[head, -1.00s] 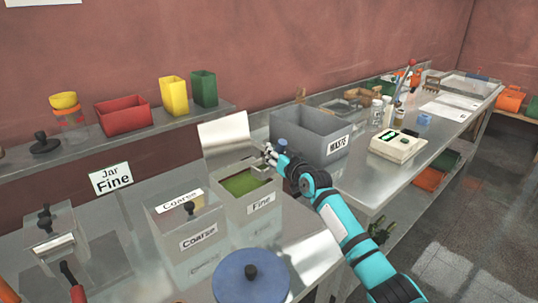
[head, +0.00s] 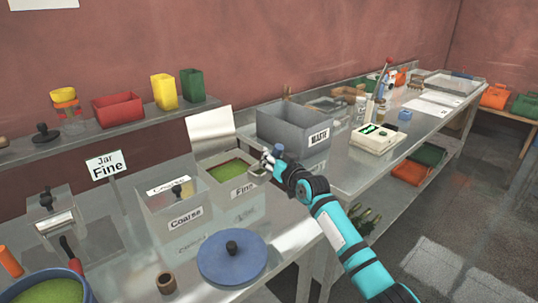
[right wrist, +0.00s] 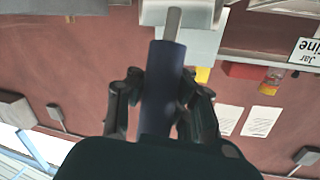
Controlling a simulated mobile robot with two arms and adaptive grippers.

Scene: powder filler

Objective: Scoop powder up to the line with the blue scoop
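My right gripper (head: 268,160) is at the right rim of the open bin labelled Fine (head: 243,188), which holds green powder (head: 231,170). In the right wrist view, this gripper (right wrist: 160,80) is shut on the dark blue handle (right wrist: 163,105) of the blue scoop, with a grey shaft (right wrist: 174,22) beyond it. The scoop's bowl cannot be made out. A jar with an orange band and a yellow funnel (head: 64,94) stands on the shelf at the back left. A blue pot (head: 88,293) of green powder is cut off at the bottom left. My left gripper is not in view.
The closed Coarse bin (head: 186,219) stands left of the Fine bin. The grey WASTE bin (head: 290,133) is behind my right gripper. A blue lid (head: 215,262) lies in front. A scale (head: 376,138) stands on the right bench. The Jar Fine sign (head: 104,167) stands at the left.

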